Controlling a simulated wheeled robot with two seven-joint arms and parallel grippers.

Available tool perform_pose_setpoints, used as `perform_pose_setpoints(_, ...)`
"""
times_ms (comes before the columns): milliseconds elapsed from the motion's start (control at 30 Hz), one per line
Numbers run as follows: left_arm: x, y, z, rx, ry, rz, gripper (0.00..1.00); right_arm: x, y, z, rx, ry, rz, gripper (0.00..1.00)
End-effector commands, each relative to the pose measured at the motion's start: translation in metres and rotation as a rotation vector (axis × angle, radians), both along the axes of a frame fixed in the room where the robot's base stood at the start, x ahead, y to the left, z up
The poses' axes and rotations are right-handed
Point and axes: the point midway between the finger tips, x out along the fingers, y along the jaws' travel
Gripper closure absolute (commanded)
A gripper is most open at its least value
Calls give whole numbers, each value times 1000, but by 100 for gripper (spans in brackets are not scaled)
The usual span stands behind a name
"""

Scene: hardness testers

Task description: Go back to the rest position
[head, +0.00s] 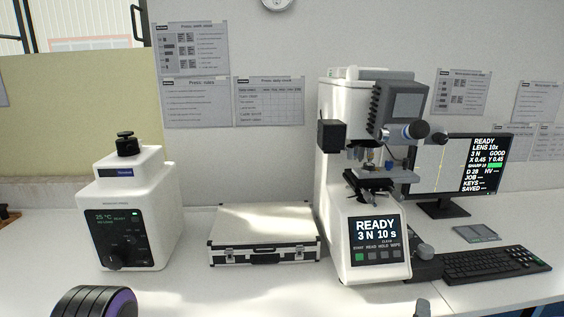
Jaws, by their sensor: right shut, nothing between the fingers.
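The tip of my right gripper (422,308) just shows at the bottom edge, right of centre, in front of the hardness tester. It is shut and empty, and most of it is cut off by the frame. My left gripper is not in view. The white hardness tester (334,200) stands upright on the bench, its screen (376,241) reading "READY 3 N 10 s". My right gripper is apart from the other things on the bench, as far as this view shows.
A white mounting press (160,215) with a black top knob stands at the left. A silver-edged white case (265,228) lies closed between it and the tester. A monitor (460,170), keyboard (497,263) and small grey plate (476,233) are at the right. The white bench front (240,295) is clear.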

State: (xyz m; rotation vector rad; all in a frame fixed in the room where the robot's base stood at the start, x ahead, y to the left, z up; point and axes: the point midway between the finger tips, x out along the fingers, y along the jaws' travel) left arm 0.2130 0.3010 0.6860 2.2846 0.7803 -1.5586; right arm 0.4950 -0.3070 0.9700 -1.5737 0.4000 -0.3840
Motion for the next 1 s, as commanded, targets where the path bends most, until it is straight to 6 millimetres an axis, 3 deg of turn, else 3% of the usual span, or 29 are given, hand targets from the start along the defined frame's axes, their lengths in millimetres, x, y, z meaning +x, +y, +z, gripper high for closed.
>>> perform_pose_setpoints(267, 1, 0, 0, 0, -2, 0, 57, -2, 16, -29, -83, 171, 118, 100)
perform_pose_setpoints(467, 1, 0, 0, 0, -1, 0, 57, -24, 41, -91, -201, 437, 285, 100)
perform_pose_setpoints(567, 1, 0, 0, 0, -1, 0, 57, -49, 51, -131, -267, 605, 381, 100)
perform_pose_setpoints(667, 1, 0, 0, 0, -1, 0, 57, -87, 56, -177, -340, 810, 486, 100)
perform_pose_setpoints(800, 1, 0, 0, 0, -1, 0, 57, -176, 44, -244, -467, 1185, 646, 100)
perform_pose_setpoints(900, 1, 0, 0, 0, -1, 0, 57, -235, 22, -270, -560, 1408, 715, 100)
perform_pose_setpoints(1000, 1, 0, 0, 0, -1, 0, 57, -269, 3, -279, -656, 1520, 746, 100)
